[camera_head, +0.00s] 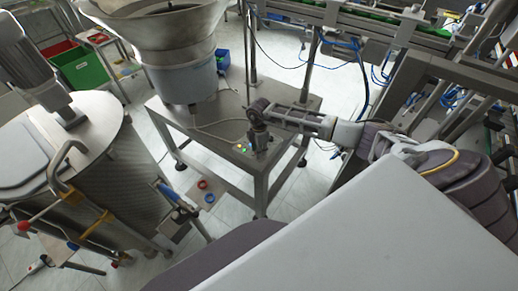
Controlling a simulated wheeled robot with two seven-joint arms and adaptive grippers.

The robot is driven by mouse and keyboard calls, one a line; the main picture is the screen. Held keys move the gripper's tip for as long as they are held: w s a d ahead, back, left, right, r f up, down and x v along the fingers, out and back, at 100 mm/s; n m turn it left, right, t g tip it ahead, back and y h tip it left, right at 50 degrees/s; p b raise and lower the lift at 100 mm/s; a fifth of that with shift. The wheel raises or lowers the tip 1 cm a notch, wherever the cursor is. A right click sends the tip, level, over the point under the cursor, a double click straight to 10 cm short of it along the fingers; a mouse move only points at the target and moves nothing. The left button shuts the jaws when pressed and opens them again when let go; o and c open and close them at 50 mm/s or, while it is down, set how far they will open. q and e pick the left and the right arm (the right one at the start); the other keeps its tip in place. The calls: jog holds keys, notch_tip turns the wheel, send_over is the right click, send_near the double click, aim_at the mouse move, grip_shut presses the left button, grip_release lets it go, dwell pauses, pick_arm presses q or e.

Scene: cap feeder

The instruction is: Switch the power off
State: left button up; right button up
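A small control box (258,139) stands on the front part of the steel table, with small coloured lights or buttons (243,148) on its left side. A power switch cannot be made out; my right gripper covers part of the box. My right gripper (257,113) reaches in from the right and is just above the box. Whether it touches the box, and how its fingers stand, is too small to tell. My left gripper is not in view.
The steel table (215,110) carries a large bowl feeder (180,70) at the back left. A metal tank (110,160) with pipes and a motor fills the left. A conveyor (370,25) runs along the back right.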

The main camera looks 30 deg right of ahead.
grip_shut()
